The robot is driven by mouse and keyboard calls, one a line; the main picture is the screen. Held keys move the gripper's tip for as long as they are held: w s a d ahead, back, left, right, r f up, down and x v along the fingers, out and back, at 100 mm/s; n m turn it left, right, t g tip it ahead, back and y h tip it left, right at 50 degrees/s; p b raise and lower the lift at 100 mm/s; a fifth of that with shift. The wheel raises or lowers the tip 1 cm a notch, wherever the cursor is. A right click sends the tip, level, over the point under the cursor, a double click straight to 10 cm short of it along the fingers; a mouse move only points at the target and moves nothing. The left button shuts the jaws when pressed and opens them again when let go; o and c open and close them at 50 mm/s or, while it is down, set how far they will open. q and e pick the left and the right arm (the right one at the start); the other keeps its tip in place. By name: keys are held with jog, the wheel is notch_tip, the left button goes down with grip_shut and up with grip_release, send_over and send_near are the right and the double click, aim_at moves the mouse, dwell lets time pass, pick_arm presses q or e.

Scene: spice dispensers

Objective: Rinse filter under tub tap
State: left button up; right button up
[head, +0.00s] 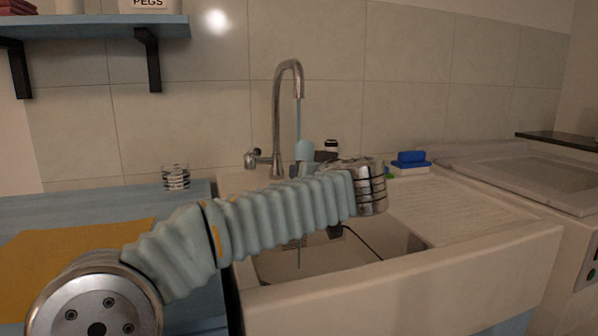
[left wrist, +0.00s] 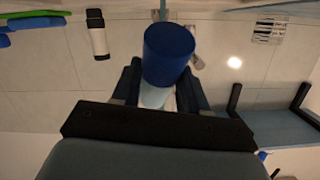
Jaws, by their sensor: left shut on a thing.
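The tub tap (head: 290,70) is a tall chrome swan neck behind the white tub (head: 400,270). A thin bluish water stream (head: 298,115) runs from its spout down to the filter's top in the head view; a thin line also shows below, inside the tub. The filter (head: 304,151) is a small upright light-blue cylinder. In the left wrist view the filter (left wrist: 169,55) shows a dark blue end and a pale body. My left gripper (head: 302,172) is shut on the filter, under the spout; my own arm partly hides it. My right gripper is not in view.
A blue sponge (head: 411,156) lies on the tub's back right ledge. A striped glass (head: 175,178) stands on the blue counter at left. A shelf (head: 100,27) is on the wall. The ribbed drainer (head: 455,210) is clear.

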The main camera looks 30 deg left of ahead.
pick_arm(q)
jog(key=shift+d, duration=0.1)
jog(key=shift+s+d+f+b, duration=0.1)
jog(key=shift+s+d+b, duration=0.65)
jog(key=shift+s, duration=0.1)
jog(key=v, duration=0.1)
jog(key=b+v, duration=0.1)
jog(key=v, duration=0.1)
jog(key=f+b+v, duration=0.1)
jog(key=v, duration=0.1)
jog(key=shift+s+r, duration=0.15)
jog(key=shift+s, duration=0.35)
jog(key=s+d+r+p, duration=0.1)
jog(key=s+d+r, duration=0.2)
jog(key=r, duration=0.1)
jog(key=shift+s+d+p, duration=0.25)
jog(key=shift+s+p, duration=0.05)
jog(key=shift+p, duration=0.1)
dwell(0.3)
dwell(0.4)
